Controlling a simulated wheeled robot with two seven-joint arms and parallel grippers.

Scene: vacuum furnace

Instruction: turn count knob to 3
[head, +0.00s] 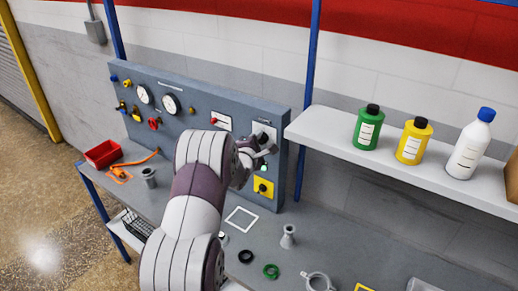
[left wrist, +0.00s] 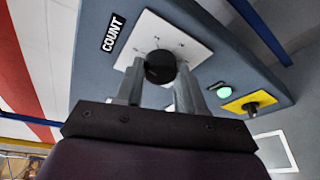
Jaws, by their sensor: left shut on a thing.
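The black count knob (left wrist: 160,67) sits on a white square plate (left wrist: 190,45) with small marks around it, beside the COUNT label (left wrist: 113,33) on the grey panel. My left gripper (left wrist: 158,85) has one finger on each side of the knob and is shut on it. In the head view my left gripper (head: 264,150) is at the right end of the panel (head: 190,82), with the knob largely hidden by the fingers. The number the knob points to cannot be read. My right gripper is not in view.
A lit green lamp (left wrist: 220,89) and a yellow plate with a black knob (left wrist: 249,103) are close by on the panel. A shelf (head: 385,160) with several bottles juts out at the right. Small parts and a red bin (head: 103,154) rest on the bench.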

